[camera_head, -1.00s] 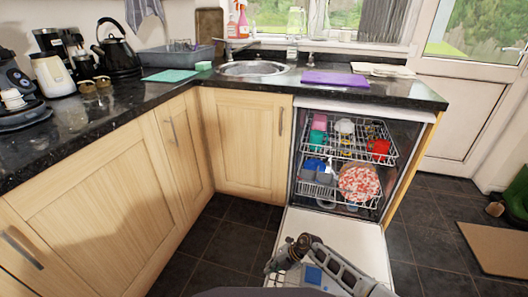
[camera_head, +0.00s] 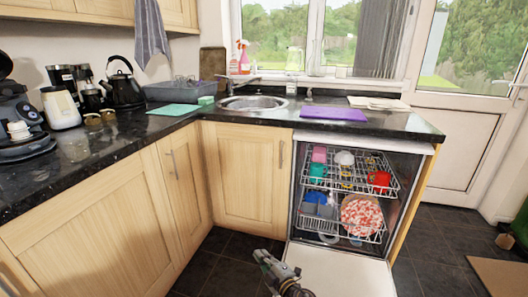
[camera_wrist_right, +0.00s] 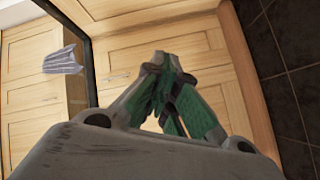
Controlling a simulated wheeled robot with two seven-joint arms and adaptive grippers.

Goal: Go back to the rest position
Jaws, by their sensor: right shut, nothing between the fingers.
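My right gripper (camera_head: 262,256) shows at the bottom of the head view, in front of the open dishwasher and above the floor. In the right wrist view its green-padded fingers (camera_wrist_right: 168,95) are together with nothing between them. Wooden cabinet doors stand beyond them. My left gripper is in neither view.
The dishwasher (camera_head: 297,185) is open, with its door (camera_head: 345,272) lowered and two racks of dishes inside. The granite counter (camera_head: 75,165) carries a kettle (camera_head: 124,88), a purple mat (camera_head: 333,113) and a sink (camera_head: 252,103).

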